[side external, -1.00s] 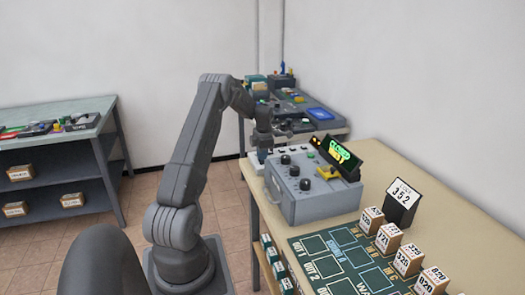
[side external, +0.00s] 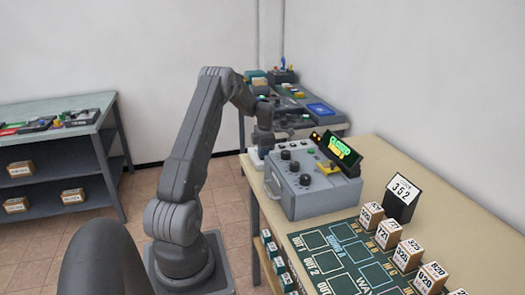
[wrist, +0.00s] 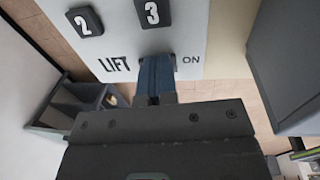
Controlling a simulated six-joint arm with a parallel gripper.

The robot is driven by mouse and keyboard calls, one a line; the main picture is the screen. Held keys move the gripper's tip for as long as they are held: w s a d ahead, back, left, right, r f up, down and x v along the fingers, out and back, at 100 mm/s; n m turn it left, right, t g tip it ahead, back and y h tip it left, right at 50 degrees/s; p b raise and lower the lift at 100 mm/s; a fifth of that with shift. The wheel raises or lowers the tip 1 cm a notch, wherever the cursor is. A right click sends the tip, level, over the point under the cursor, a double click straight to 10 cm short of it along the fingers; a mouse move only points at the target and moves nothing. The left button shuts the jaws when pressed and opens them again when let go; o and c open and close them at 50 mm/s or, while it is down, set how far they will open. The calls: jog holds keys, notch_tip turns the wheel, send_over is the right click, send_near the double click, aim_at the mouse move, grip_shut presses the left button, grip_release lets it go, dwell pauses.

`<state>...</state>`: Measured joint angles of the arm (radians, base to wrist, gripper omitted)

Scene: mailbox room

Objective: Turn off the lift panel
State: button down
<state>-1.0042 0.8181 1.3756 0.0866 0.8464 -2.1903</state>
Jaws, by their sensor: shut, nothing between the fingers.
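The lift panel (wrist: 190,33) is a white plate with the words LIFT and ON and dark buttons marked 2 and 3. In the side view the lift panel (side external: 252,160) is a low white unit at the table's far left corner, behind the grey control box. My gripper (wrist: 157,70) is shut and empty, its blue fingertips over the panel between LIFT and ON. In the side view my gripper (side external: 264,150) points down at the panel. Whether the tips touch it I cannot tell. Any switch under them is hidden.
The grey control box (side external: 310,198) with knobs, a yellow handle and a lit sign (side external: 340,148) stands close to the right of my gripper. Numbered boxes (side external: 387,233) and a green mat (side external: 340,255) lie farther right. Another bench (side external: 305,120) stands behind.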

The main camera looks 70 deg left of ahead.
jog(key=shift+d+f, duration=0.1)
jog(key=shift+d, duration=0.1)
notch_tip(320, 180, up, 14)
jog(key=d, duration=0.1)
jog(key=shift+d, duration=0.25)
dwell(0.4)
jog(key=shift+s+a+r, duration=0.1)
jog(key=shift+a+r, duration=0.15)
jog(key=shift+a, duration=0.45)
jog(key=f, duration=0.4)
jog(key=a+f, duration=0.1)
jog(key=f, duration=0.9)
jog(key=shift+a, duration=0.4)
